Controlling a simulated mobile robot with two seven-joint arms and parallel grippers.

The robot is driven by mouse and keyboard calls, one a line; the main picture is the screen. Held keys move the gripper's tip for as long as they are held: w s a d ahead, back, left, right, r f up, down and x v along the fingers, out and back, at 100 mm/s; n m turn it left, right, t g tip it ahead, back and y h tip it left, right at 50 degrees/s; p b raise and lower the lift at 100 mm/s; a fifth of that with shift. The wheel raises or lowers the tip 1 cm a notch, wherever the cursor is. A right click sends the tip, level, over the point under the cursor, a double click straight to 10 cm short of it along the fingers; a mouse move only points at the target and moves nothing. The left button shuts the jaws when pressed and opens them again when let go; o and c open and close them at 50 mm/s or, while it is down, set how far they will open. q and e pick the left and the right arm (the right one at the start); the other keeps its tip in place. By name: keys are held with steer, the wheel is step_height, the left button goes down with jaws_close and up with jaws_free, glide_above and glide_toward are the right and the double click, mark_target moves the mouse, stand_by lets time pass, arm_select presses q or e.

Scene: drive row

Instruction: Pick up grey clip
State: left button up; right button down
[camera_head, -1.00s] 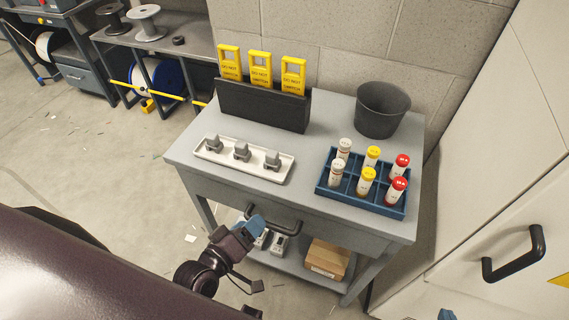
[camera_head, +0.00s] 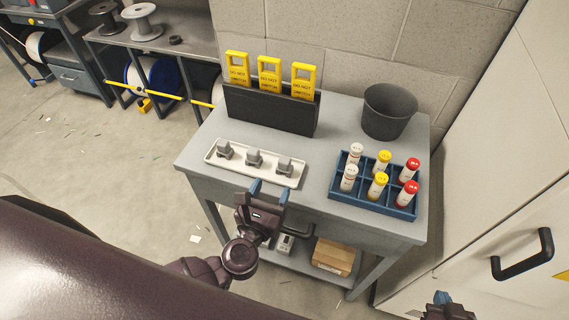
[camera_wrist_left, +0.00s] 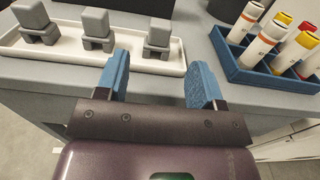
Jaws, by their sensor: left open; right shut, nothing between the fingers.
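Three grey clips stand in a row in a white tray (camera_head: 211,158) on the grey table: a left one (camera_head: 225,150), a middle one (camera_head: 254,158) and a right one (camera_head: 285,166). In the left wrist view, the right clip (camera_wrist_left: 158,35) is just beyond and between the blue fingertips. My left gripper (camera_head: 270,190) is open and empty at the table's front edge, short of the tray. It also shows in the left wrist view (camera_wrist_left: 160,80). My right gripper (camera_head: 440,300) is shut at the bottom right, low and away from the table.
A blue rack (camera_head: 373,199) with several capped tubes stands right of the tray. A black holder (camera_head: 270,113) with yellow tags (camera_head: 270,75) and a dark bin (camera_head: 388,110) stand behind. A black drawer handle (camera_head: 300,250) juts out below the tabletop, near my left gripper.

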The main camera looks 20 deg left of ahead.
mark_target(283, 164)
arm_select(q)
steer(key=w, duration=0.3)
steer(key=shift+w, duration=0.2)
steer(key=w, duration=0.2)
steer(key=w+p, duration=0.1)
steer(key=w, duration=0.1)
steer(key=shift+w+d+r, duration=0.15)
steer(key=shift+w+d, duration=0.05)
steer(key=shift+w, duration=0.35)
arm_select(e)
steer(key=shift+r, duration=0.9)
arm_select(q)
steer(key=shift+c, duration=0.4)
steer(key=c, duration=0.7)
steer(key=shift+c, duration=1.1)
arm_select(e)
steer(key=shift+w+a+r, duration=0.1)
steer(key=shift+w+r, duration=0.05)
steer(key=shift+w, duration=0.3)
